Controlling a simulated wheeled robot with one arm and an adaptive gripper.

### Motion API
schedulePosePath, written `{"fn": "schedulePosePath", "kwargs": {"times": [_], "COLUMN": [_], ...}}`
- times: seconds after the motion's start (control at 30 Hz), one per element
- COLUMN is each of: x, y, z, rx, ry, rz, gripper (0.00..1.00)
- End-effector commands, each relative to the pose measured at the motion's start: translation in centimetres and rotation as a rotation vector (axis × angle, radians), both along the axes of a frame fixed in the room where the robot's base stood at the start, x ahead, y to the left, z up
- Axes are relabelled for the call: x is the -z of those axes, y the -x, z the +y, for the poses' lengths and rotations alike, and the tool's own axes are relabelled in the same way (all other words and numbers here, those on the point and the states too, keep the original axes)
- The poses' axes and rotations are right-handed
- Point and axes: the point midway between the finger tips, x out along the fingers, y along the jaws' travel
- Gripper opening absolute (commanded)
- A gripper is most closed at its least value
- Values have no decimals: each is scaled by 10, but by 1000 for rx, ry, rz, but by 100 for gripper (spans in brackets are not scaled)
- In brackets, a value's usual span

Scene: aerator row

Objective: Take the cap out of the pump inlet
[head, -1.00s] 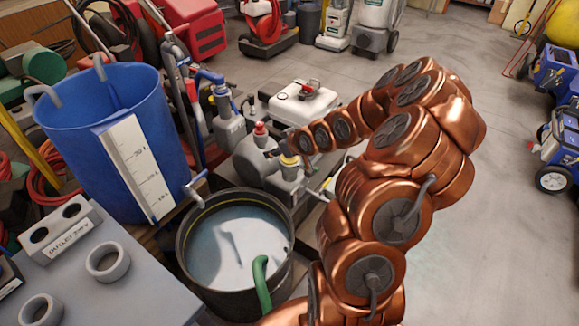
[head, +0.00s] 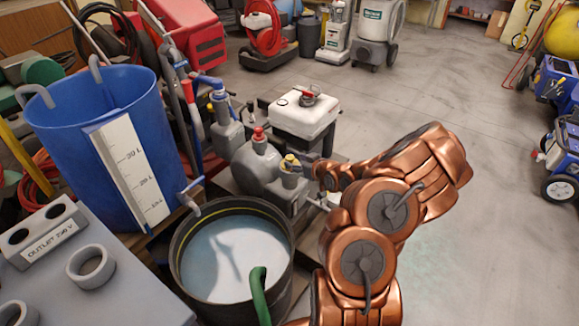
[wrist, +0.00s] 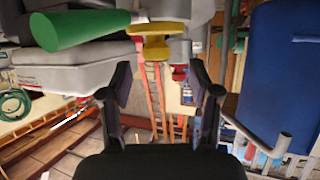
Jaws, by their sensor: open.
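The grey pump (head: 258,168) stands behind the black water tub. A yellow cap (head: 291,161) sits on its right-hand port and a red cap (head: 258,135) on its top. I cannot tell from a label which port is the inlet. My gripper (head: 306,168) is just right of the yellow cap, partly hidden by my wrist. In the wrist view my gripper (wrist: 160,78) is open, with nothing between its fingers. The yellow cap (wrist: 162,30) shows above and beyond the finger gap, and a red piece (wrist: 179,72) lies farther off.
The black tub (head: 232,250) holds water and a green hose (head: 259,297). A blue measuring tank (head: 100,140) with a tap stands left. A white-topped unit (head: 304,112) is behind the pump. Open floor (head: 460,100) lies right. A green cylinder (wrist: 80,28) is near the gripper.

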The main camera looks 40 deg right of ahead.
Motion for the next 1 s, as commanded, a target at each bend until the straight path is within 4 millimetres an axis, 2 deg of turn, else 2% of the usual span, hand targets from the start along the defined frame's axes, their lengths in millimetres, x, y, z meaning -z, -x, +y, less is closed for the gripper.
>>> {"fn": "schedulePosePath", "kwargs": {"times": [0.17, 0.6, 1.0], "x": [5, 22, 23], "y": [-8, -45, -49], "z": [0, -3, -3], "rx": [-1, -2, -1], "ry": [1, 0, 0], "rz": [1, 1, 1], "gripper": [62, 62, 60]}}
